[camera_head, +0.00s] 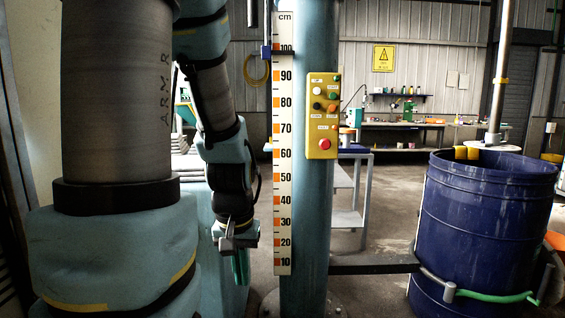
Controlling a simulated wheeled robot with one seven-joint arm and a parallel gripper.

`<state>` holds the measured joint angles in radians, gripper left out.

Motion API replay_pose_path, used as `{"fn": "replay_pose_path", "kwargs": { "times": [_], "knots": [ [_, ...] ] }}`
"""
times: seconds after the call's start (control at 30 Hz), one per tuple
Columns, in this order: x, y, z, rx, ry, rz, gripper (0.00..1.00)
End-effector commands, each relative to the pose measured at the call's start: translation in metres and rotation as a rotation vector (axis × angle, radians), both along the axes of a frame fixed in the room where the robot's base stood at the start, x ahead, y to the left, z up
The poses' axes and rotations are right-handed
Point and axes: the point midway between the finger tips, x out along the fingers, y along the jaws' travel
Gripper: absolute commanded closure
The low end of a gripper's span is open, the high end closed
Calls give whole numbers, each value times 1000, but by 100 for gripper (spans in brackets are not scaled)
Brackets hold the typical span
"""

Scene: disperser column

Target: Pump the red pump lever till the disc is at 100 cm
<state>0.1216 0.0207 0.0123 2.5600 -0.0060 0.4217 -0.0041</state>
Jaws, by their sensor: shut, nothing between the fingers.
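My gripper (239,243) hangs low, left of the scale's lower part. I cannot make out a red pump lever. A white and orange scale (283,165) marked in cm runs down the teal column (313,210). A blue pointer (267,52) sits at its left edge, close to the 100 mark.
A yellow control panel (323,115) with several buttons, one large and red, is on the column. A dark bar (375,264) links column and drum. A green-handled clamp (490,297) wraps the drum.

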Motion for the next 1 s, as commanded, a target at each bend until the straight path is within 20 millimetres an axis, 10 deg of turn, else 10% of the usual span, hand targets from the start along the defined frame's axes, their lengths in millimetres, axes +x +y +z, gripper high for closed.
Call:
{"fn": "replay_pose_path", "kwargs": {
  "times": [1.0],
  "knots": [
    [0,0,-36,0,0,0,100]
  ]
}}
